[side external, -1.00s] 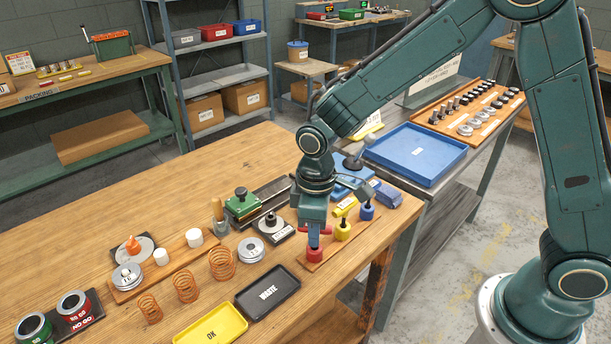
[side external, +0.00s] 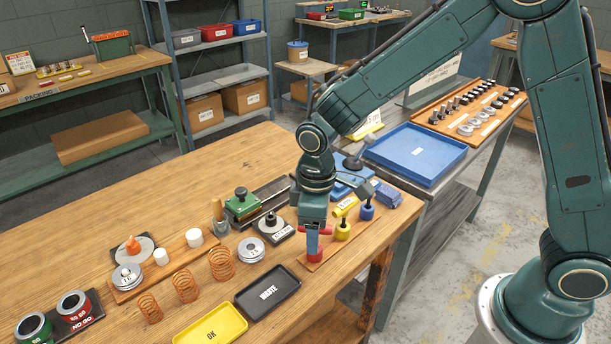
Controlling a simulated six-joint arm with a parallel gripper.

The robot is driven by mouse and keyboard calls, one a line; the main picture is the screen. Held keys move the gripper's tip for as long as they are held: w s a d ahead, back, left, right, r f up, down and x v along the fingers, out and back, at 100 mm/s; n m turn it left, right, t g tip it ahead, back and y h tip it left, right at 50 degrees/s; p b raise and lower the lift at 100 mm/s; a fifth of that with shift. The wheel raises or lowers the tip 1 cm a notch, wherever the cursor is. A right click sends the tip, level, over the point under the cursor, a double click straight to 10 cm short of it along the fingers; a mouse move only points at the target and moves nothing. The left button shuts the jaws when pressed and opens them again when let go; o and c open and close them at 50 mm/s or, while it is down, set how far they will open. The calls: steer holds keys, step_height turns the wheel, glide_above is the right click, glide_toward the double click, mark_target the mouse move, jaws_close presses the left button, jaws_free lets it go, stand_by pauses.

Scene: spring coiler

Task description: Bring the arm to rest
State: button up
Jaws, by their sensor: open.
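My gripper (side external: 314,243) points straight down over the front right part of the wooden workbench (side external: 160,200). It is directly above a red piece (side external: 315,256) at the near end of a wooden rack, with its fingertips close to or at the red piece's top. I cannot tell whether they touch. The jaws are open; the fingers partly hide the top of the red piece. A yellow piece (side external: 343,229) and a blue piece (side external: 367,210) stand behind it on the same rack.
A black WASTE tray (side external: 268,296), a yellow OK tray (side external: 211,327) and several copper springs (side external: 185,287) lie to the left. A green clamp block (side external: 242,203) stands behind. A blue tray (side external: 416,153) is at the right. The bench's left middle is clear.

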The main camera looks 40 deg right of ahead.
steer(key=shift+r, duration=2.95)
steer(key=shift+r, duration=2.5)
